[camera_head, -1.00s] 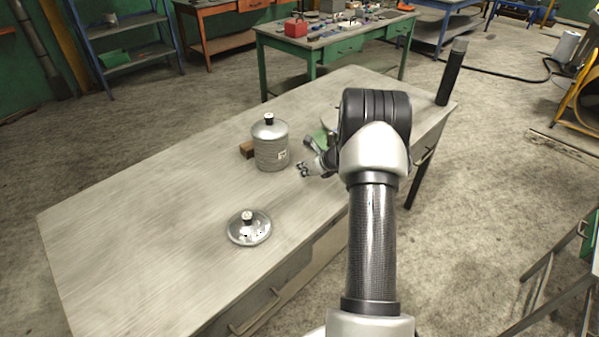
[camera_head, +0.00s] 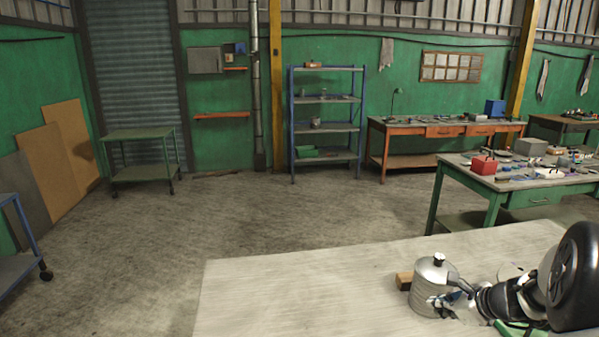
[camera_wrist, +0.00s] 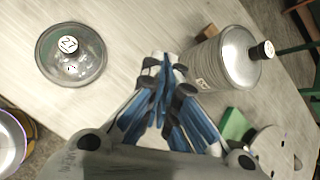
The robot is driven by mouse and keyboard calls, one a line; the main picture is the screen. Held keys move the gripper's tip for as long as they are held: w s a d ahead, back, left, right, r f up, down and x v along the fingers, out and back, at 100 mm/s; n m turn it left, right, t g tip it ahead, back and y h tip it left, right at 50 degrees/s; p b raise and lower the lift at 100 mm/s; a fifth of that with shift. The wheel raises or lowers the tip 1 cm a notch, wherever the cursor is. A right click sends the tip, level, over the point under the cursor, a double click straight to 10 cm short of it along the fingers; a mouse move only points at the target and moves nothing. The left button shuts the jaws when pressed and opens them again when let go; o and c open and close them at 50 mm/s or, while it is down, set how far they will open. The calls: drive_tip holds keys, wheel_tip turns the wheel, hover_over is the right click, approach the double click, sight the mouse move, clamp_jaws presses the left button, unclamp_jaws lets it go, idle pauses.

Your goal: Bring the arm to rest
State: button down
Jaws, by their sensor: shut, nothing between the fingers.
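My gripper (camera_wrist: 160,75) is shut and empty, its fingertips together above the pale wooden table (camera_wrist: 130,25). I cannot tell from the views whether the fingers touch the canister.
A brown block (camera_head: 403,281) is beside the canister. A green object (camera_wrist: 236,125) and a pale disc with holes (camera_wrist: 272,148) are near my gripper's right. A green workbench (camera_head: 520,190) stands behind. Open floor (camera_head: 250,215) lies beyond the table.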

drive_tip(key=s+a+r+n+g, duration=0.1)
drive_tip(key=s+a+r+n, duration=0.35)
drive_tip(key=a, duration=0.35)
drive_tip(key=s+a+r+n+g+y, duration=0.1)
drive_tip(key=s+a+r+n, duration=0.3)
drive_tip(key=a+n, duration=0.25)
drive_tip(key=s+a+r+n+g, duration=0.1)
drive_tip(key=s+a+r+n, duration=0.3)
drive_tip(key=a, duration=0.4)
drive_tip(key=s+a+r+n+g+h, duration=0.1)
drive_tip(key=s+a+n+h, duration=0.2)
drive_tip(key=s+n, duration=1)
drive_tip(key=s, duration=0.5)
drive_tip(key=shift+s+a, duration=0.15)
drive_tip(key=shift+s, duration=0.15)
